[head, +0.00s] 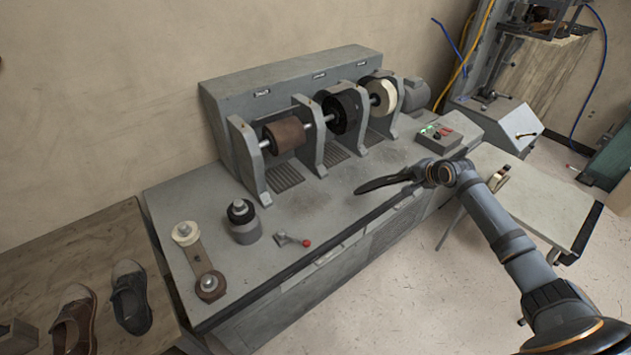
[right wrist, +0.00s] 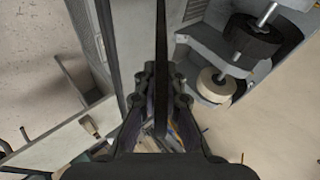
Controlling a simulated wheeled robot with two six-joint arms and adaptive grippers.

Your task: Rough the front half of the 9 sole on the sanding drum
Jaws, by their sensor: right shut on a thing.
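A dark, thin sole (head: 383,183) sticks out to the left from my right gripper (head: 424,173), above the front right part of the grey machine bench. The right gripper is shut on one end of it. In the right wrist view the sole (right wrist: 161,40) is seen edge-on, rising from between the fingers (right wrist: 160,88). I cannot read a size mark on it. The brown sanding drum (head: 285,135) sits on the shaft at the left end of the machine, apart from the sole and to its left. My left gripper is not in view.
A black brush wheel (head: 343,112) and a cream wheel (head: 381,95) share the shaft, between grey upright brackets. A control box (head: 440,136) stands right of them. A red-knobbed lever (head: 293,241) is at the front. Shoes (head: 130,297) stand on the wooden table at left.

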